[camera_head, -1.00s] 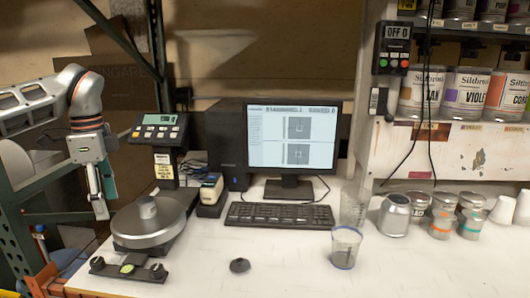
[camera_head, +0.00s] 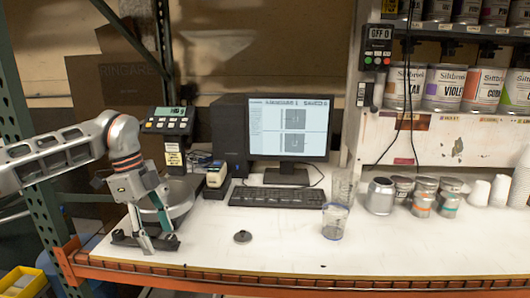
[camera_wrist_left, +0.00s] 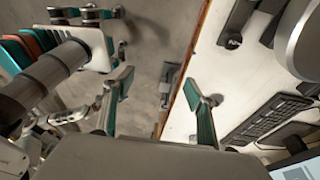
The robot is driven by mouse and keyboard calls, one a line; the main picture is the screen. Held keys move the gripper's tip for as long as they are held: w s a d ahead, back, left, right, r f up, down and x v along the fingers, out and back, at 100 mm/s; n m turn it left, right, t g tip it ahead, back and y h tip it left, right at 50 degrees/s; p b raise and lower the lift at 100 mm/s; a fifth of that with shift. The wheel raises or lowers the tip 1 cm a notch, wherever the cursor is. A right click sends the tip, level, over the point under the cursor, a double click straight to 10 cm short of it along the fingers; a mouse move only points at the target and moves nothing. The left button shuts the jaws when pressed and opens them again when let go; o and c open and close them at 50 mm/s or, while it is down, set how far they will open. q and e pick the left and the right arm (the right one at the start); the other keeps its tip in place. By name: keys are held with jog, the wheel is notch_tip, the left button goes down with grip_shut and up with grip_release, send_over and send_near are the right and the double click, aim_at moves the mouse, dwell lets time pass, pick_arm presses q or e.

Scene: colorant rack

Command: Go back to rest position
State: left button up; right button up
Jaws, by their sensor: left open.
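My left gripper (camera_head: 152,230) is open and empty, with its fingers pointing down in front of the scale near the table's front left corner. It hides part of the scale's round metal pan (camera_head: 182,208). In the left wrist view the two fingers (camera_wrist_left: 160,100) stand well apart with nothing between them. The table's edge (camera_wrist_left: 184,70) runs between them in that view. My right gripper is not clearly seen in any view.
The white table (camera_head: 290,245) carries a keyboard (camera_head: 277,197), monitor (camera_head: 288,128), clear cup (camera_head: 335,222), dark lid (camera_head: 242,237) and several metal cans (camera_head: 380,196). A shelf of paint cans (camera_head: 446,88) stands at right. A green upright (camera_head: 30,170) stands close behind my left arm.

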pick_arm(q)
jog(key=s+d+f+m+g+h, duration=0.1)
jog(key=s+d+f+m+h, duration=0.25)
jog(key=d, duration=0.55)
jog(key=s+d+f+m+g+h, duration=0.15)
jog(key=s+d+f, duration=0.3)
jog(key=d, duration=0.55)
jog(key=s+d+r+t+h, duration=0.1)
jog(key=s+d+t+h, duration=0.1)
jog(key=d+h, duration=0.45)
jog(key=s+d+r+t+h, duration=0.2)
jog(key=s+d+t+h, duration=0.1)
jog(key=d+h, duration=0.35)
jog(key=w+a+f+n+t+y, duration=0.3)
jog(key=a+f+n+t+y, duration=0.9)
jog(key=a+f+n+t, duration=0.4)
jog(key=s+a+f+n+g+y, duration=0.2)
jog(key=s+a+f, duration=0.3)
jog(key=s+f, duration=0.3)
jog(key=s+a+f+n+g+y, duration=0.2)
jog(key=s+a+f+g+y, duration=0.2)
jog(key=s+f, duration=0.4)
notch_tip(320, 180, down, 3)
jog(key=shift+a+f+g, duration=0.1)
jog(key=shift+a+g, duration=0.35)
jog(key=shift+a, duration=0.75)
